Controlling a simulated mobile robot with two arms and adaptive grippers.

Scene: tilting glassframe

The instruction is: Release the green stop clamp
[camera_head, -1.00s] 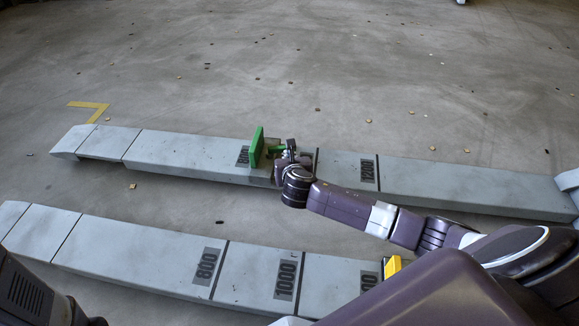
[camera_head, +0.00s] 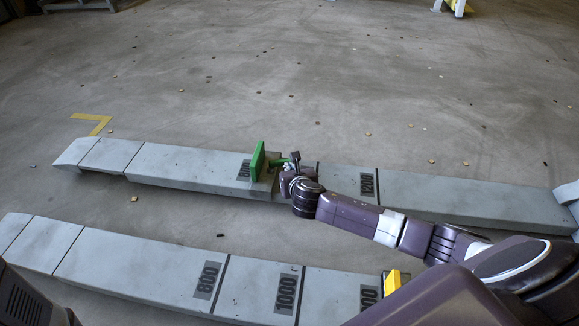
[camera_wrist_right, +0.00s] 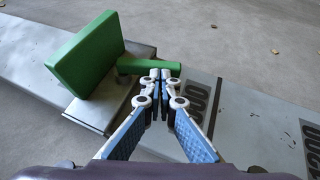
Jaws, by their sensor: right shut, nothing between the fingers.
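The green stop clamp (camera_head: 258,161) sits on the far grey beam (camera_head: 190,165), beside a dark number marking. In the right wrist view, the clamp's green block (camera_wrist_right: 88,55) stands on a grey plate, with a green handle (camera_wrist_right: 150,67) reaching to the right. My right gripper (camera_head: 290,165) is at the handle's side of the clamp. In the right wrist view, my right gripper (camera_wrist_right: 160,75) is shut and empty, its fingertips together at or just in front of the handle. I cannot tell whether they touch it. My left gripper is not in view; only part of my left arm shows.
A near grey beam (camera_head: 150,262) with number markings runs parallel to the far one. A yellow block (camera_head: 392,281) is on it at the right, partly behind my arm. Bare concrete floor (camera_head: 300,90) lies beyond the beams, with small scattered bits.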

